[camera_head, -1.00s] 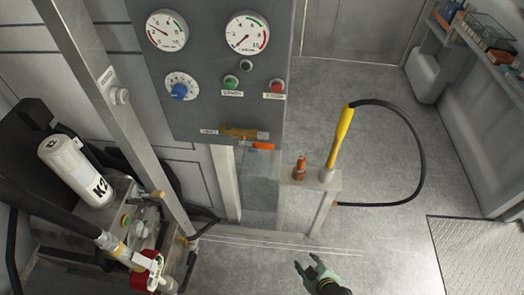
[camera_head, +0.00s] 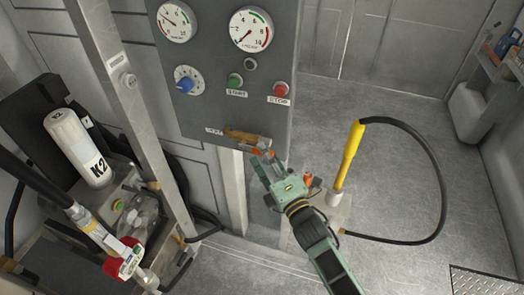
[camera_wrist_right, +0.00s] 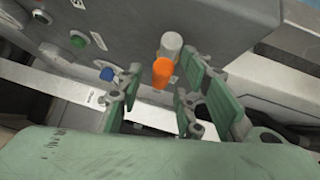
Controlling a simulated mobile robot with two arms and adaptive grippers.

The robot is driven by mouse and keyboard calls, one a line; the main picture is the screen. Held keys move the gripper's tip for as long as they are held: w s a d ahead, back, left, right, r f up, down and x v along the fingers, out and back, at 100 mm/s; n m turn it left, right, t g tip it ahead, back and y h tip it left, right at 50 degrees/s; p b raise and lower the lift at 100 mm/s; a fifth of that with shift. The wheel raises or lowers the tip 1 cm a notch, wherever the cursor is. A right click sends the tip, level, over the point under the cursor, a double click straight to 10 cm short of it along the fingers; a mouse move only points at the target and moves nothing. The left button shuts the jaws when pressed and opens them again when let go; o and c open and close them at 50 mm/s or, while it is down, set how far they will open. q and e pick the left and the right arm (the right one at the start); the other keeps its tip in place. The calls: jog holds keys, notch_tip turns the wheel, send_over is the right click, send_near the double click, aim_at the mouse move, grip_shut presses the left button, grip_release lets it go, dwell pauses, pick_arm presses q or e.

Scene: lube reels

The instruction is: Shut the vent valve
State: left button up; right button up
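The vent valve (camera_head: 240,136) is a brass body at the panel's bottom edge, beside a small label that looks like VENT. Its orange handle (camera_head: 255,151) is partly hidden by my right gripper (camera_head: 264,162), which is close in front of it. In the right wrist view, the orange handle (camera_wrist_right: 162,74) lies between the spread green fingers of my right gripper (camera_wrist_right: 160,92). A grey cylindrical end (camera_wrist_right: 171,44) shows just above the handle. The fingers are open, and I cannot tell whether either touches the handle. My left gripper is not in view.
The grey panel (camera_head: 210,85) carries two gauges, a blue knob (camera_head: 188,80), a green button (camera_head: 235,80) and a red button (camera_head: 280,90). A yellow handle (camera_head: 348,155) with a black hose stands right of my gripper. A K2 cylinder (camera_head: 78,148) is at left.

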jog(key=shift+x, duration=0.75)
jog(key=shift+w, duration=0.1)
jog(key=c, duration=0.9)
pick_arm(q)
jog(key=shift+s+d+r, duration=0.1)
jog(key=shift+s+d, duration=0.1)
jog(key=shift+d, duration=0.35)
pick_arm(e)
grip_shut()
